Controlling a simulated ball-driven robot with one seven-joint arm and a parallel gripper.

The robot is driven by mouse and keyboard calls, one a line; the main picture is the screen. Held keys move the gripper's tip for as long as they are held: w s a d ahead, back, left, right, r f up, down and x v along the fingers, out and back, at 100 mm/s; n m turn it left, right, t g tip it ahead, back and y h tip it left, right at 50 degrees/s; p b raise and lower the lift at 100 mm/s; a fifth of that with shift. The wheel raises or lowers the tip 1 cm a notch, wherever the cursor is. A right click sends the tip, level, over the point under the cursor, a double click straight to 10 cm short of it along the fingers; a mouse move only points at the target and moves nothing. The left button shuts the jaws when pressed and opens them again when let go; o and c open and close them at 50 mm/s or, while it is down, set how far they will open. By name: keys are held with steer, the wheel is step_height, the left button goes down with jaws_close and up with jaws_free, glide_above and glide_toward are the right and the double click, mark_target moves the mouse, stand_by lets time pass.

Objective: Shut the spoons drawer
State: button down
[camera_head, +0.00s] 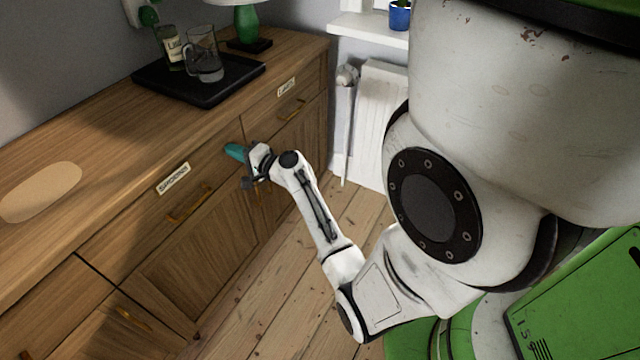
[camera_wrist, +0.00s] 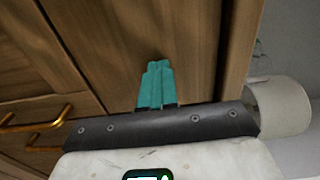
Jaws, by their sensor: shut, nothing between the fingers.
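The spoons drawer (camera_head: 140,224) is in the wooden cabinet, with a white label reading SPOONS (camera_head: 173,178) and a brass handle (camera_head: 189,204). Its front looks about flush with the cabinet, and I see no clear gap above it. My gripper (camera_head: 235,151) is at the right end of this drawer front, right of the handle. Its teal fingers are together and empty. In the wrist view the fingers (camera_wrist: 155,84) point at a plain wooden surface; I cannot tell whether they touch it. My gripper hides part of the drawer's right end.
Another labelled drawer (camera_head: 290,108) with a brass handle is to the right. A black tray (camera_head: 235,80) with a bottle and a glass jug stands on the cabinet top, beside a green lamp (camera_head: 247,24). A white radiator (camera_head: 378,120) is behind. Floorboards in front are clear.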

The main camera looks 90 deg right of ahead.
steer(key=v, duration=1)
steer(key=shift+s+a, duration=0.2)
steer(key=shift+s, duration=0.15)
steer(key=w+a+f+n+g+y, duration=0.1)
steer(key=w+a+f+n+y, duration=0.3)
steer(key=a, duration=0.3)
steer(key=w+a+f+n+y, duration=0.1)
steer(key=w+a+n+y, duration=0.35)
steer(key=a, duration=0.35)
steer(key=s+a+f+n+g+y, duration=0.1)
steer(key=a+f+n+g+y, duration=0.1)
steer(key=a+n+g, duration=0.3)
steer(key=s+a+f+n+g+y, duration=0.1)
steer(key=a+f+n+y, duration=0.15)
steer(key=a, duration=0.55)
steer(key=s+a+n+g+h, duration=0.3)
steer(key=s+a+n+g, duration=0.35)
steer(key=s+n, duration=0.2)
step_height(320, 180, up, 15)
steer(key=p, duration=1.4)
steer(key=shift+s+d+f+g+h, duration=0.15)
steer(key=shift+s+d+g+h, duration=0.15)
steer(key=shift+g, duration=0.05)
